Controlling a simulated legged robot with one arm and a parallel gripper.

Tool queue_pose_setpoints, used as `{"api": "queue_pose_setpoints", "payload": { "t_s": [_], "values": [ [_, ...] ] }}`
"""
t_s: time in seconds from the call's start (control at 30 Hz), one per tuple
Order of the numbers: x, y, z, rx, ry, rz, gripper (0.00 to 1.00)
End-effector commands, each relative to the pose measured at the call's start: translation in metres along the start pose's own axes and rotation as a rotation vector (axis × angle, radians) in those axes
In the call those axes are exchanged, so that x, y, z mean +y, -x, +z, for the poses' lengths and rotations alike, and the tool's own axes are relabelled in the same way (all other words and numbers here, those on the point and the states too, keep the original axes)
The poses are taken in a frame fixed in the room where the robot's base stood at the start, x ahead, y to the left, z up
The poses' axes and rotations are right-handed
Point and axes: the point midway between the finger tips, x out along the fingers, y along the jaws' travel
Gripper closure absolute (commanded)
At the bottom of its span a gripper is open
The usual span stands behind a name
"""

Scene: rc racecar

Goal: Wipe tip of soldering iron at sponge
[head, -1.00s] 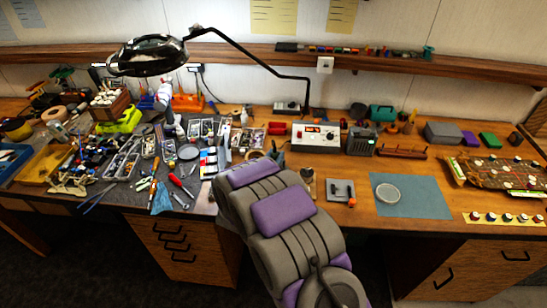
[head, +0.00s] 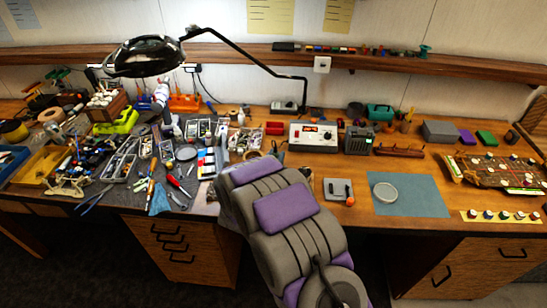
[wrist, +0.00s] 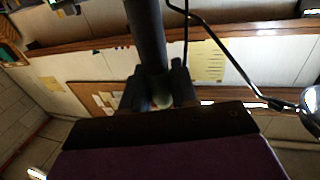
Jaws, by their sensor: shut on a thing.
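My gripper (wrist: 160,88) shows in the wrist view, its two dark fingers shut around a dark, rod-like handle, which I take for the soldering iron (wrist: 147,35). The handle runs to the top edge of that view, and its tip is out of sight. In the head view my arm hides the gripper and the iron. The soldering station (head: 313,135), a pale box with a red display, stands behind my arm, right of centre. I cannot make out the sponge for certain. A small light square tray (head: 330,184) with a dark piece on it lies right of my arm.
A round pale dish (head: 385,191) sits on a blue mat (head: 425,197) at the right. An orange ball (head: 350,201) lies beside the tray. Tools crowd the left bench. A magnifier lamp (head: 146,57) hangs above. A board with parts (head: 495,170) is far right.

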Motion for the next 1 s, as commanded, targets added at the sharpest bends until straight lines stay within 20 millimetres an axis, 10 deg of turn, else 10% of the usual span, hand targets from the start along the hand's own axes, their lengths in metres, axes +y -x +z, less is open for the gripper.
{"api": "queue_pose_setpoints", "payload": {
  "t_s": [1.0],
  "values": [
    [-0.0050, 0.0013, 0.0006, 0.000, 0.001, 0.000, 0.98]
  ]
}}
